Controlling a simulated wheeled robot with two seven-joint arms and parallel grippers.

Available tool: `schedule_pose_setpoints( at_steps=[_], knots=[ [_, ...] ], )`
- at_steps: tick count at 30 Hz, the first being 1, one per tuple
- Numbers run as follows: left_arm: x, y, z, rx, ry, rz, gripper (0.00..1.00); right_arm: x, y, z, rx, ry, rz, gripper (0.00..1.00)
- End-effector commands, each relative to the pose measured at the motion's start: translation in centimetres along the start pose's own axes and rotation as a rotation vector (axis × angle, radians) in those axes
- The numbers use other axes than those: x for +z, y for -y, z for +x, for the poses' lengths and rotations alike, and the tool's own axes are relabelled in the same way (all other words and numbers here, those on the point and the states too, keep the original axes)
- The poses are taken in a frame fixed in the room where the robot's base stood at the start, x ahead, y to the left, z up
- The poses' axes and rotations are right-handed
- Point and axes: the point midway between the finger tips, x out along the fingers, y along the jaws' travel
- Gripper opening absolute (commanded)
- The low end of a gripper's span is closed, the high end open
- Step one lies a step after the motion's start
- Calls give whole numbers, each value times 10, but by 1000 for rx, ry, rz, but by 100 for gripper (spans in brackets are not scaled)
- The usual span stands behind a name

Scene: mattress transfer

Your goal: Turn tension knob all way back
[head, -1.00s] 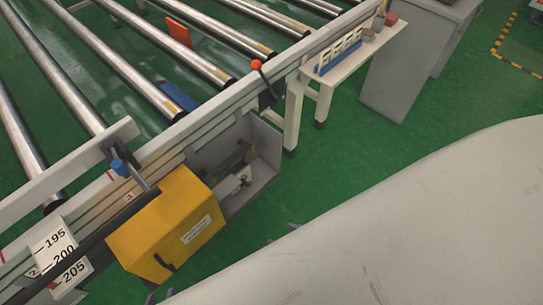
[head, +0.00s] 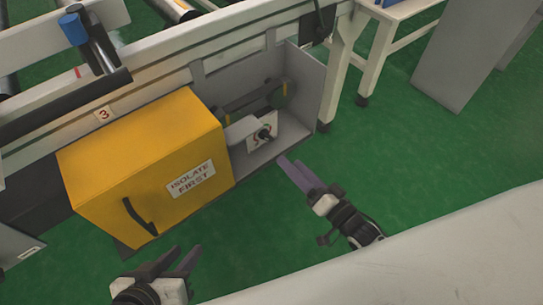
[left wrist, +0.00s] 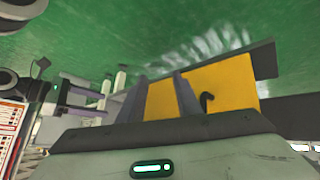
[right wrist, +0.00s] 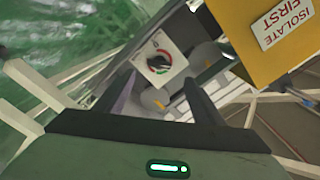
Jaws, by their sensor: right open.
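The tension knob (head: 265,134) is a small dark knob on a white dial plate inside the grey open housing, right of the yellow box. The right wrist view shows the knob (right wrist: 158,62) up close, with a red and green arc and a pointer on it. My right gripper (head: 291,162) is open and empty, in front of and a little below right of the knob, apart from it. In the right wrist view its fingers point towards the dial. My left gripper (head: 177,262) is open and empty, low in front of the yellow box, away from the knob.
The yellow box (head: 140,165), marked "ISOLATE FIRST", has a black handle. The grey housing (head: 303,90) has side walls around the knob, with a belt and pulley behind it. A white frame leg (head: 342,65) stands to the right. Green floor is clear in front.

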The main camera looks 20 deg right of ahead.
Motion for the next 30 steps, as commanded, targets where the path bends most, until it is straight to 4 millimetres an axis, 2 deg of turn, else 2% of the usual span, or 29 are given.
schedule_pose_setpoints(
  at_steps=[1,5,13,21,30],
  knots=[
    [3,0,5,3,-1,2,31,2,-5,2,-11,-6,10,62],
    [3,-1,6,10,6,5,31,0,-5,10,-22,-12,23,62],
    [8,-6,14,35,45,31,31,0,-4,56,-23,-14,23,62],
    [0,-13,14,65,13,23,31,0,-3,96,-21,-12,23,62],
    [-4,-16,12,75,-2,16,31,-1,-2,106,-18,-9,22,62]
  ],
)
